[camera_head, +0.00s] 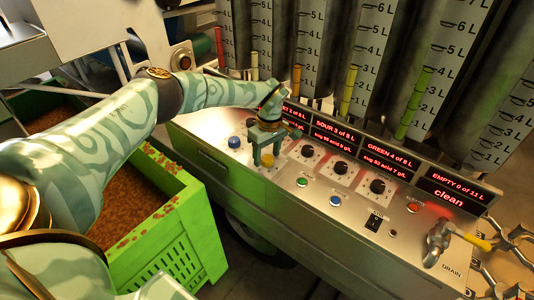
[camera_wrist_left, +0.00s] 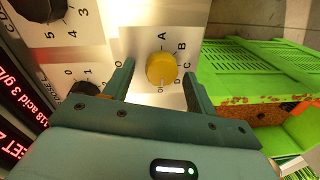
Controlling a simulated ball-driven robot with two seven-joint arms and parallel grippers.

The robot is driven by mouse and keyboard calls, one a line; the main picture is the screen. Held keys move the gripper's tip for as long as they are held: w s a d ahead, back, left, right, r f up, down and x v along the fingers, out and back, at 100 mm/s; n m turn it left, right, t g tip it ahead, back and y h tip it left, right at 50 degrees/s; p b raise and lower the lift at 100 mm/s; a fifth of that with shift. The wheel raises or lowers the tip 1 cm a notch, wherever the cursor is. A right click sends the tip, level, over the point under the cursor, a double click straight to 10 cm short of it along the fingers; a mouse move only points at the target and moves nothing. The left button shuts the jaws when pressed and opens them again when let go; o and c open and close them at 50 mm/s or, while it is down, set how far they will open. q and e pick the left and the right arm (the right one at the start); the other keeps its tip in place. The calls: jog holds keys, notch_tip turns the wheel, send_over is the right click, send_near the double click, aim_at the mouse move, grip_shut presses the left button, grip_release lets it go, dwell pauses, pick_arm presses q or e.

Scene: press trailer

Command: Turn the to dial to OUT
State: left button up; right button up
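The yellow dial (camera_head: 267,160) sits on the sloping metal panel, just below my left gripper (camera_head: 266,149). In the left wrist view the dial (camera_wrist_left: 161,68) is a round yellow knob with marks A, B, C and D around its right side and small OUT-like lettering at its lower edge. My left gripper (camera_wrist_left: 158,72) is open, its fingers on either side of the dial with visible gaps. I cannot tell which mark the dial points at.
Black knobs (camera_head: 341,168), a green button (camera_head: 302,182) and blue buttons (camera_head: 234,142) share the panel. Red displays (camera_head: 393,159) and tall graduated cylinders (camera_head: 370,50) stand behind. A green crate (camera_head: 190,235) is below at left. A drain tap (camera_head: 440,240) is at right.

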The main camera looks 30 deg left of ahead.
pick_arm(q)
notch_tip(320, 180, up, 16)
jog(key=w+p, duration=0.1)
jog(key=p, duration=0.2)
jog(key=shift+d, duration=0.2)
jog(key=shift+r, duration=0.1)
